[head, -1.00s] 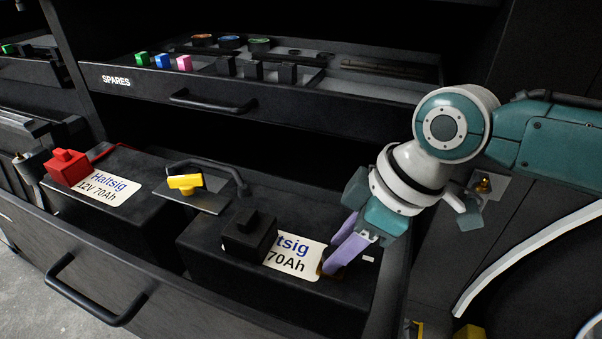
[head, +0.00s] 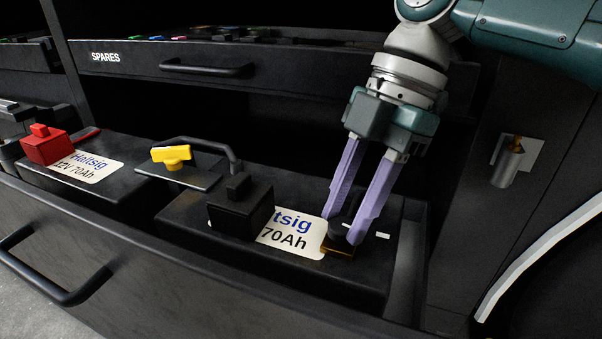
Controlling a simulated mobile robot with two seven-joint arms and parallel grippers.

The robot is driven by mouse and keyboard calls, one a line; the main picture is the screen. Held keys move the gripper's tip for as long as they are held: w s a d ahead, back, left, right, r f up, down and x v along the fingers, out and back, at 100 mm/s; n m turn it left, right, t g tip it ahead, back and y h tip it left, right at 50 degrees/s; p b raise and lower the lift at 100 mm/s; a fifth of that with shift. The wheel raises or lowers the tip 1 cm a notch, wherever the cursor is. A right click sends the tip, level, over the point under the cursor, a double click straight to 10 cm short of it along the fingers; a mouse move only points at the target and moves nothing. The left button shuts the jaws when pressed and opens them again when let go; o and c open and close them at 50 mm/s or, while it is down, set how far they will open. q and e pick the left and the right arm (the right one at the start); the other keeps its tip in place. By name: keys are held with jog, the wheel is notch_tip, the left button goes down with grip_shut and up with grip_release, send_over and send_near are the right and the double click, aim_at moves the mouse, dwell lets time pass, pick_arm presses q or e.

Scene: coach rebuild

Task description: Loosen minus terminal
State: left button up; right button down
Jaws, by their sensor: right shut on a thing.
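The minus terminal (head: 340,238) is a small dark knob with a brass-coloured edge at its base, on the right end of the nearer black battery (head: 320,272). A short white minus mark (head: 382,235) lies just right of it. My right gripper (head: 342,227) reaches down from above, its two purple fingers on either side of the knob and shut on it. The fingers hide part of the knob. A black block-shaped cap (head: 240,210) stands on the same battery, left of the label (head: 292,232). My left gripper is not in view.
A second battery (head: 110,190) with a red cap (head: 47,146) stands to the left. A yellow-handled switch (head: 171,156) sits between the batteries. The open drawer's front wall (head: 150,250) runs before them. The SPARES drawer (head: 130,62) is above and behind.

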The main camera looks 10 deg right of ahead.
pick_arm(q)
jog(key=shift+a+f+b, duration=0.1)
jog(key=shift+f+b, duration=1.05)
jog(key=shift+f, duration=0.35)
pick_arm(e)
jog(key=shift+w+f+n+g+h, duration=0.1)
jog(key=shift+n+g+h, duration=0.25)
jog(key=shift+n, duration=0.95)
jog(key=c, duration=0.5)
grip_release()
pick_arm(q)
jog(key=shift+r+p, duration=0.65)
jog(key=shift+p, duration=0.05)
pick_arm(e)
jog(key=v, duration=1)
